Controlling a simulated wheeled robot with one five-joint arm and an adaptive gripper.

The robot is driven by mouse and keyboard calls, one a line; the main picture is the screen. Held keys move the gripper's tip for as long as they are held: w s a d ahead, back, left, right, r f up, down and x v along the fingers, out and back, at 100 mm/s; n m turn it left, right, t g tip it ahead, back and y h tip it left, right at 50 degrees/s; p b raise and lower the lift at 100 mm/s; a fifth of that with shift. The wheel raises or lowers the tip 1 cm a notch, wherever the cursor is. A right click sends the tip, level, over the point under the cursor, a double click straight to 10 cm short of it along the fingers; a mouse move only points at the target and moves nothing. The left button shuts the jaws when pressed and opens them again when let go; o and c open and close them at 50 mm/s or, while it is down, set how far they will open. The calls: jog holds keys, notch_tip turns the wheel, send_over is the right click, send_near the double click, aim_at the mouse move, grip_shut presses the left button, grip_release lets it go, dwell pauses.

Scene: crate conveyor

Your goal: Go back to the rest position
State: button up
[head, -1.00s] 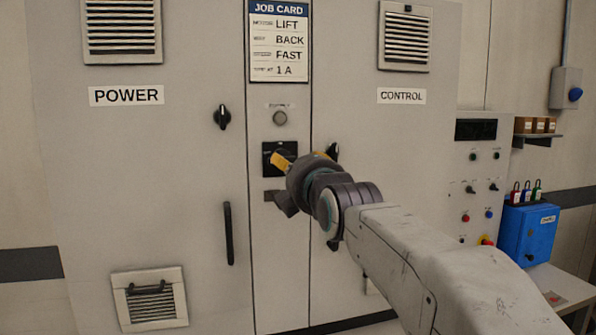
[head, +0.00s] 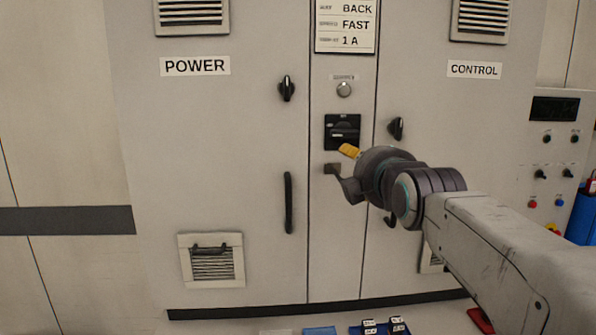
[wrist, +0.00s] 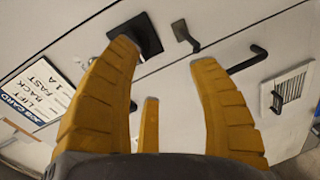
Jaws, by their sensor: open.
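My gripper (head: 350,152) is in front of the cabinet's middle panel, just below the black square switch (head: 342,127) in the head view. Its dark body hides part of the panel behind it. In the wrist view my gripper (wrist: 163,55) has its yellow fingers spread wide, with nothing held between them. The black square switch (wrist: 146,34) is partly behind the left finger's tip there. I see no clear contact with the cabinet, but the exact gap cannot be told.
The grey cabinet (head: 225,125) has black knobs at left (head: 287,88) and right (head: 396,128), and a long black handle (head: 288,203). A control box (head: 556,150) stands at right. Blue trays (head: 320,330) show low in front. Bare wall (head: 55,110) fills the left.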

jog(key=s+f+m+g+p, duration=0.3)
jog(key=s+f, duration=0.4)
jog(key=s, duration=0.3)
jog(key=s+f+m+g+p, duration=0.3)
jog(key=s+f+m+g, duration=0.2)
jog(key=s, duration=0.5)
jog(key=s+f+m+g+p, duration=0.3)
jog(key=s+f+m+g, duration=0.2)
jog(key=s+f+m, duration=0.3)
notch_tip(320, 180, down, 2)
jog(key=s, duration=0.3)
jog(key=shift+w+f, duration=0.1)
jog(key=shift+c, duration=0.2)
